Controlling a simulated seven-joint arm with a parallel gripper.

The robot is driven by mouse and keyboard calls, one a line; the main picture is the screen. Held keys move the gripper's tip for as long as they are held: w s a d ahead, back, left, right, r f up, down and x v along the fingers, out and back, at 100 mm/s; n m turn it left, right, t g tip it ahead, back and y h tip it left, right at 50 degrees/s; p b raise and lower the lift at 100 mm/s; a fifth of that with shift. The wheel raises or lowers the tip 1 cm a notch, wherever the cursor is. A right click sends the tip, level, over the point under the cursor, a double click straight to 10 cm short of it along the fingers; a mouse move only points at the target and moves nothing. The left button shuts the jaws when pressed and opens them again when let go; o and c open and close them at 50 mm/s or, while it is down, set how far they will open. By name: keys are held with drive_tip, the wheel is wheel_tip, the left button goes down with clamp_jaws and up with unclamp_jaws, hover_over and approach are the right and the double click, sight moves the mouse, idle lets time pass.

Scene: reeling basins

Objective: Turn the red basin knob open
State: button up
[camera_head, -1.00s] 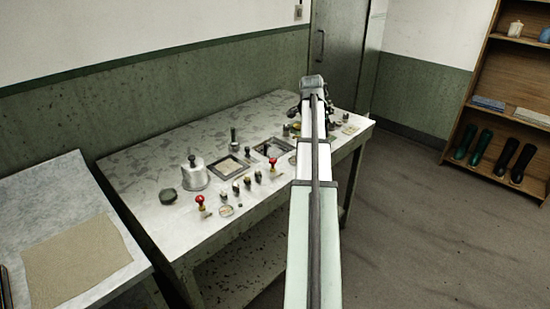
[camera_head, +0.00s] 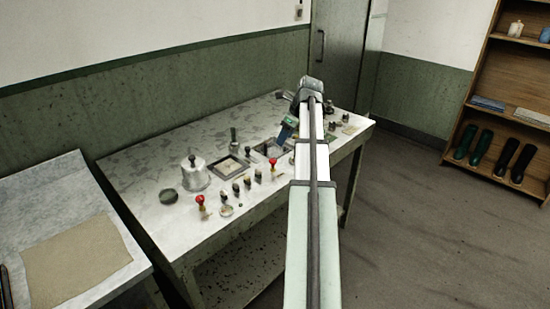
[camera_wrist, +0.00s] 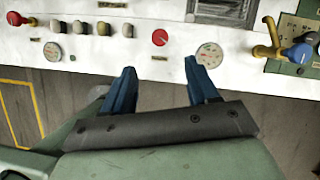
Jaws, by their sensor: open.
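A round red knob (camera_wrist: 159,37) shows on the white panel in the wrist view; it appears as a red-topped knob (camera_head: 273,162) along the bench's front in the head view. A second red-topped handle on a yellow base stands farther left (camera_head: 200,200), at the wrist view's left edge (camera_wrist: 15,18). My gripper (camera_wrist: 162,78) is open and empty, its two blue fingers apart. In the wrist view the red round knob lies beyond and between the fingertips, not touched. In the head view one blue finger (camera_head: 286,131) shows over the bench, left of my arm.
Several dark-and-light knobs (camera_wrist: 80,27) stand in a row left of the red knob. A dial (camera_wrist: 209,54) is close to the right fingertip. A yellow lever (camera_wrist: 270,45) and blue knob (camera_wrist: 298,53) are at right. A metal pot (camera_head: 195,176) stands at the bench's left.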

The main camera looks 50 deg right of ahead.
sight(274, 160)
drive_tip(key=x, duration=1.2)
drive_tip(key=shift+s, duration=0.1)
drive_tip(key=shift+c, duration=0.3)
drive_tip(key=c, duration=1)
